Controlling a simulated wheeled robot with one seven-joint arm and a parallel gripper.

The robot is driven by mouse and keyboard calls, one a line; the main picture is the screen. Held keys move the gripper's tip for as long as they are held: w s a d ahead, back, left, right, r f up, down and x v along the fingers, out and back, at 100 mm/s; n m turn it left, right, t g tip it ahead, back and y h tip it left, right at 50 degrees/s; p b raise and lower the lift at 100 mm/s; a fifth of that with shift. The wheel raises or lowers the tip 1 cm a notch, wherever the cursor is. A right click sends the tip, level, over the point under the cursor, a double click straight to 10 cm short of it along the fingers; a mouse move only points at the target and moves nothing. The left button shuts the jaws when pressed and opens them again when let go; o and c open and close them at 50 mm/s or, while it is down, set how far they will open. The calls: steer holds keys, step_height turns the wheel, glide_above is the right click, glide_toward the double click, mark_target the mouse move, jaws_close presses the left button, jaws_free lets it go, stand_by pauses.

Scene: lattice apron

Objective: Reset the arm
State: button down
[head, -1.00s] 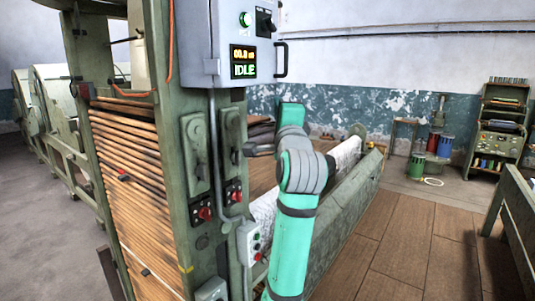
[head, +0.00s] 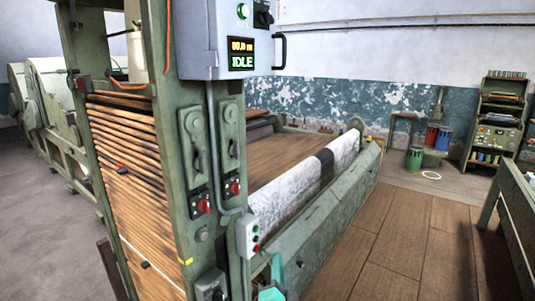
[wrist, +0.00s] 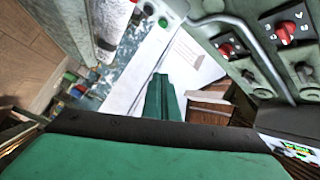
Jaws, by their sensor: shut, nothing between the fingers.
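My gripper (wrist: 160,82) shows in the wrist view as two green fingers pressed together, with nothing between them. It points into free space beside the machine, apart from the controls around it.
The green machine's post carries red rotary switches (head: 204,206), a push-button box (head: 249,236) and a grey control cabinet (head: 212,40) reading IDLE. A roller with white cloth (head: 290,190) lies behind. Wooden floor (head: 400,235) is clear at right, before a bench (head: 520,215).

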steer(key=s+a+f+n+g, duration=0.1)
steer(key=s+f+n, duration=0.2)
steer(key=s+f, duration=0.8)
steer(key=s+f+n+g, duration=0.1)
steer(key=s+f+n, duration=0.2)
steer(key=s+f, duration=0.75)
steer(key=s+a+r+n, duration=0.1)
steer(key=s+n, duration=0.2)
steer(key=s, duration=1.1)
steer(key=s+a+r+n+g, duration=0.1)
steer(key=s+r+n, duration=0.1)
steer(key=s, duration=1.2)
steer(key=shift+s+n+g, duration=0.3)
steer(key=shift+s+n, duration=0.1)
steer(key=shift+r, duration=0.1)
